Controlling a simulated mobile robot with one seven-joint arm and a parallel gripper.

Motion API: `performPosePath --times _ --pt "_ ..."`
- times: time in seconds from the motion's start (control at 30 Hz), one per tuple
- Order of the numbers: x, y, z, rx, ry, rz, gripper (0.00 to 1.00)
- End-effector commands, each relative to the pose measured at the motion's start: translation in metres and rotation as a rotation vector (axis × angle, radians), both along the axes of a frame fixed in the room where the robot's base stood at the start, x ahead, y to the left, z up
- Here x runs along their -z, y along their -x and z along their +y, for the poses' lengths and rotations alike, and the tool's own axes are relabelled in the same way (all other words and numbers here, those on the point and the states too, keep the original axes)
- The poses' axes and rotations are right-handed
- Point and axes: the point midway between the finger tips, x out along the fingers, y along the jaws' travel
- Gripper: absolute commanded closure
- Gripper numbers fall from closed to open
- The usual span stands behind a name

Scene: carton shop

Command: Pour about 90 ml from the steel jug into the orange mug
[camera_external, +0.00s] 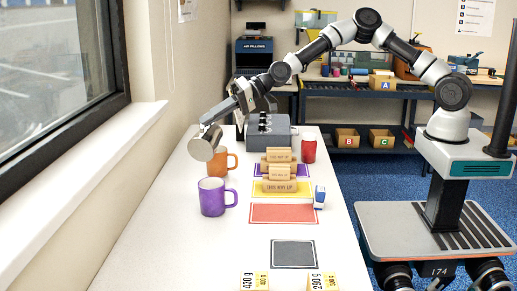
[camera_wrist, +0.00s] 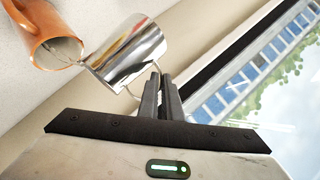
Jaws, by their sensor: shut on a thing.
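The steel jug (camera_wrist: 130,52) is held by its handle side in my gripper (camera_wrist: 158,80), whose fingers are shut on it. The mug stands on the white table.
A purple mug (camera_external: 212,197) stands in front of the orange one. To the right are wooden blocks (camera_external: 280,187) on coloured mats, a red can (camera_external: 309,148) and a grey machine (camera_external: 268,132). The window wall (camera_external: 130,130) is close on the left. The table's near left is clear.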

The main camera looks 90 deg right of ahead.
Motion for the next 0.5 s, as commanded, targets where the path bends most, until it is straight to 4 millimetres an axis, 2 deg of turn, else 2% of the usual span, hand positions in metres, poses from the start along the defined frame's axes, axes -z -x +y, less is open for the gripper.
performPosePath --times 0.17,0.33,0.47,0.5 --pt "-0.002 0.0 0.0 0.0 -0.012 -0.005 1.0" --pt "-0.005 -0.003 0.017 -0.006 0.058 0.004 1.0" --pt "0.002 -0.006 0.031 -0.005 0.129 0.019 1.0" --pt "0.012 -0.006 0.034 -0.005 0.157 0.027 1.0"
